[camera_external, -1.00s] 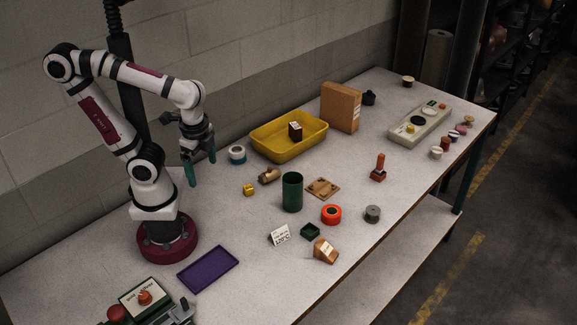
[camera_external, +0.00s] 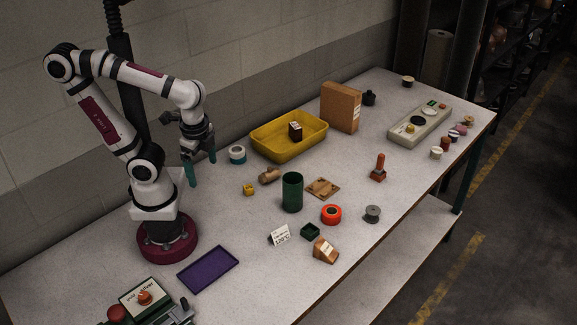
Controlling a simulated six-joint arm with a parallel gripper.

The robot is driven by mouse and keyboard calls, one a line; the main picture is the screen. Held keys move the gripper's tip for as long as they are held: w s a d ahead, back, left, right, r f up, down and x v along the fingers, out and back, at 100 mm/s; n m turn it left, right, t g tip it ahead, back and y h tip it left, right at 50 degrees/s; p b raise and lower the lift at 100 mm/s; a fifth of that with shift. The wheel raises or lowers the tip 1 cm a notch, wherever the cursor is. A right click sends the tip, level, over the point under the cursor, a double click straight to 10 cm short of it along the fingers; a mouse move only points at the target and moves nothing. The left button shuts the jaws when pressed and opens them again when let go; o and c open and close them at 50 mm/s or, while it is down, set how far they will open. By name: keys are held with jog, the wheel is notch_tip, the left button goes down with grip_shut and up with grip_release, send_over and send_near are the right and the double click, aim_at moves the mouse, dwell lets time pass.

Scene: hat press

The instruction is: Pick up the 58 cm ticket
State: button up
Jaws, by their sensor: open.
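My gripper (camera_external: 202,168) is open and empty. Its teal fingers point down above the table, left of the yellow tray. I cannot make out a ticket marked 58 cm. A small white folded card (camera_external: 280,236) stands near the front of the table; its print appears to read 120°C. A wooden wedge-shaped block (camera_external: 325,251) with a white label is right of the card; its writing is too small to read. A dark block (camera_external: 295,131) with a pale top sits in the yellow tray (camera_external: 265,152). My gripper is apart from all of these.
A tall green cup (camera_external: 292,192) stands mid-table, with an orange ring-shaped roll (camera_external: 331,214) and a red-handled stamp (camera_external: 378,168) to its right. A cardboard box (camera_external: 341,107) stands behind. A purple tray (camera_external: 208,269) lies in front of my base. Free table lies between purple tray and cup.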

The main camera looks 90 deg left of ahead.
jog(key=n+t+h, duration=0.8)
jog(key=n+h, duration=0.5)
jog(key=n, duration=1.7)
send_near(278, 229)
jog(key=shift+n, duration=0.4)
jog(key=x, duration=0.6)
jog(key=f+x, duration=0.1)
jog(key=x, duration=0.3)
jog(key=shift+a, duration=0.35)
jog(key=c, duration=1.3)
